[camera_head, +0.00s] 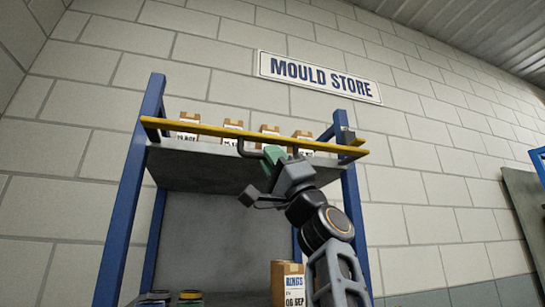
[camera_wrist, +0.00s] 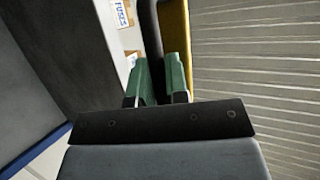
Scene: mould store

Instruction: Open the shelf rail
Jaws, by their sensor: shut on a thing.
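The shelf rail (camera_head: 205,130) is a yellow bar across the front of the top shelf, reaching from the left blue post to the right one. A dark handle (camera_head: 242,150) hangs along its lower side. My gripper (camera_head: 272,153) has green fingers and is at the handle, near the middle of the rail. In the wrist view my gripper (camera_wrist: 163,75) is shut on the dark handle (camera_wrist: 151,35), with the yellow rail (camera_wrist: 174,40) just beyond it. The fingers hide part of the handle.
Several cartons (camera_head: 233,126) stand on the top shelf behind the rail. A blue-posted rack (camera_head: 125,210) carries them; a larger carton (camera_head: 287,282) and tins (camera_head: 190,295) stand lower down. A dark bracket (camera_head: 347,136) sits by the right post. A panel (camera_head: 522,215) stands at far right.

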